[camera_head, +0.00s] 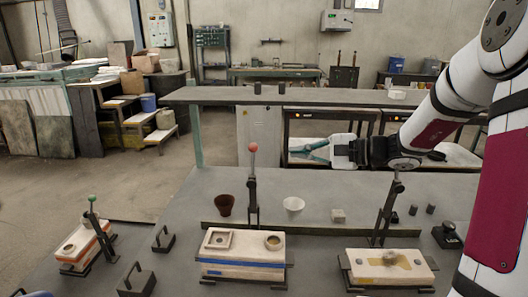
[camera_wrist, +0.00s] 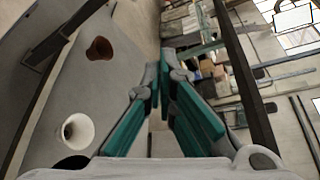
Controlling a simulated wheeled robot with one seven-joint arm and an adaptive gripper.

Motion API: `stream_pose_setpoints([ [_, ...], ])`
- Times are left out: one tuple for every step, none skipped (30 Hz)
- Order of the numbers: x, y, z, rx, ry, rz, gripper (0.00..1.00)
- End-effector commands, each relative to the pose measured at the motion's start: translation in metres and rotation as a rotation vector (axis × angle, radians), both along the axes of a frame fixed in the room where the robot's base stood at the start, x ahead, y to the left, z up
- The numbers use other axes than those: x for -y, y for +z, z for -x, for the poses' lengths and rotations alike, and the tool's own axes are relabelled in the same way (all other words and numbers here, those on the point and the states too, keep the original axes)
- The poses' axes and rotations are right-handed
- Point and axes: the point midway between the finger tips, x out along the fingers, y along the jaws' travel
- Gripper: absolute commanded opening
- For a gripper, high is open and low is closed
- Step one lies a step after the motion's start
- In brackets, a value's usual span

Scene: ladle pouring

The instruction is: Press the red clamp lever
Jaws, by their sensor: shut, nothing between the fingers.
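The red clamp lever (camera_head: 253,170) stands upright in the head view, a dark bar with a red ball on top. It rises behind the middle mould (camera_head: 242,252), a pale block with a blue stripe. My gripper (camera_head: 291,152) has teal fingers and points left, its tips to the right of the red ball at about the same picture height. They look apart, though the depth between them is unclear. In the wrist view my gripper (camera_wrist: 160,75) is shut and empty. The red ball cannot be made out there.
A green-topped lever (camera_head: 92,212) stands at the left mould. Another upright lever (camera_head: 386,212) stands at the right mould (camera_head: 390,267), its top near my arm. A brown cup (camera_head: 225,205) and white cup (camera_head: 293,206) stand beside the red lever. Dark handled blocks sit at the left.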

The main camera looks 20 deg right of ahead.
Motion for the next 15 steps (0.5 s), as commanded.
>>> stream_pose_setpoints([
  [0.0037,-0.0008,-0.0019,0.004,-0.009,-0.009,0.00],
  [0.0050,-0.0007,-0.0025,0.006,-0.013,-0.011,0.00],
  [0.0059,-0.0007,-0.0030,0.007,-0.015,-0.014,0.00],
  [0.0061,-0.0006,-0.0031,0.007,-0.016,-0.014,0.00],
  [0.0062,-0.0005,-0.0031,0.007,-0.016,-0.014,0.00],
  [0.0060,-0.0004,-0.0030,0.007,-0.016,-0.014,0.00],
  [0.0058,-0.0003,-0.0029,0.007,-0.015,-0.014,0.00],
  [0.0058,-0.0003,-0.0029,0.007,-0.015,-0.014,0.00],
  [0.0057,-0.0004,-0.0029,0.007,-0.015,-0.014,0.00],
  [0.0057,-0.0004,-0.0029,0.007,-0.015,-0.013,0.00],
  [0.0055,-0.0005,-0.0028,0.006,-0.015,-0.013,0.00],
  [0.0052,-0.0006,-0.0032,0.006,-0.015,-0.013,0.00],
  [0.0045,-0.0008,-0.0037,0.006,-0.014,-0.014,0.00],
  [0.0035,-0.0011,-0.0045,0.007,-0.014,-0.013,0.00],
  [0.0017,-0.0016,-0.0063,0.006,-0.012,-0.013,0.00],
])
